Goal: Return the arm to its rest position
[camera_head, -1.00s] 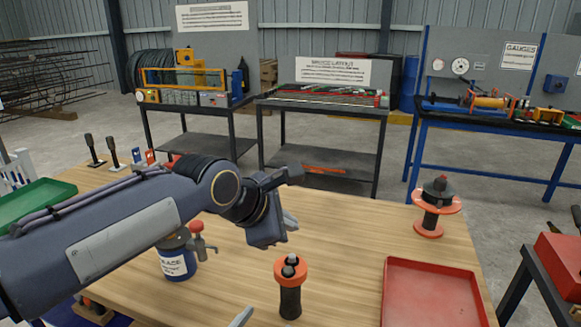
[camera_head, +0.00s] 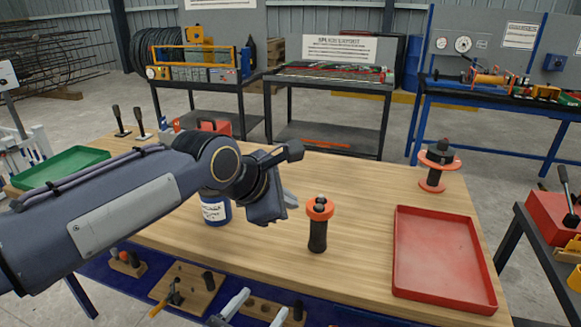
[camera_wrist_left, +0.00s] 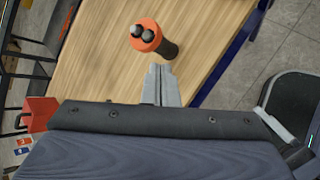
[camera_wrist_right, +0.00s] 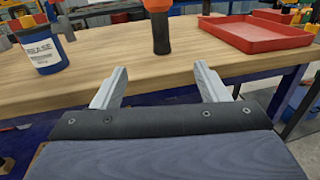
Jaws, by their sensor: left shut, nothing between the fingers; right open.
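My left arm reaches in from the left in the head view, over the wooden workbench (camera_head: 375,180). Its gripper (camera_head: 288,198) is shut and empty, left of the black handle with an orange flange (camera_head: 318,225) and apart from it. In the left wrist view the closed fingers (camera_wrist_left: 160,80) point toward the handle (camera_wrist_left: 155,38), with nothing between them. My right gripper (camera_head: 258,308) shows only as fingertips at the bottom of the head view. In the right wrist view its fingers (camera_wrist_right: 160,85) are wide apart and empty, in front of the bench's near edge.
A red tray (camera_head: 442,262) and an orange-black spool (camera_head: 436,165) are on the bench's right. A blue labelled pot (camera_head: 215,210) stands partly behind my left arm; a green tray (camera_head: 62,167) lies far left. A lower blue shelf (camera_head: 140,288) holds wooden blocks and tools.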

